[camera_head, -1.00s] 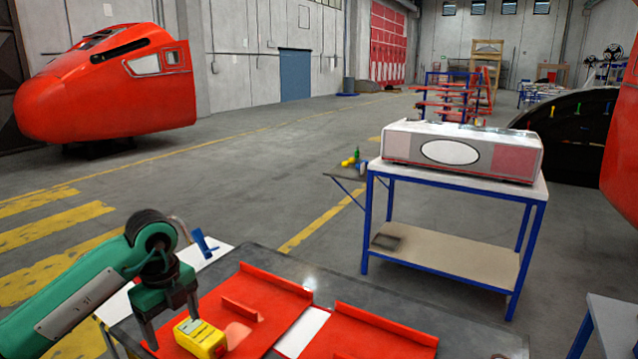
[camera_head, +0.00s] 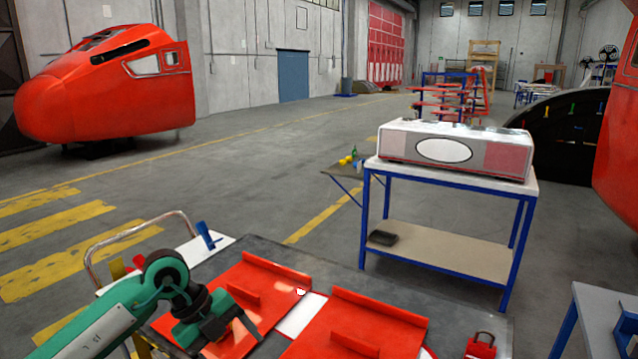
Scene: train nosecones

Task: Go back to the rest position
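My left gripper (camera_head: 236,330) comes in from the lower left on its green arm. It is over the left red panel (camera_head: 262,275) on the dark table. One finger shows clearly, pointing down and right; the other is partly lost against the wrist, so the opening is unclear. No held object shows at the fingers. My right gripper is out of view. A small patch of yellow (camera_head: 143,348) shows beside the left arm, mostly hidden.
A second red panel (camera_head: 372,322) and a red padlock-like item (camera_head: 481,346) lie on the dark table (camera_head: 330,272). A blue-framed table (camera_head: 452,256) carries a white and grey box (camera_head: 455,150). A large red nosecone (camera_head: 105,85) stands back left.

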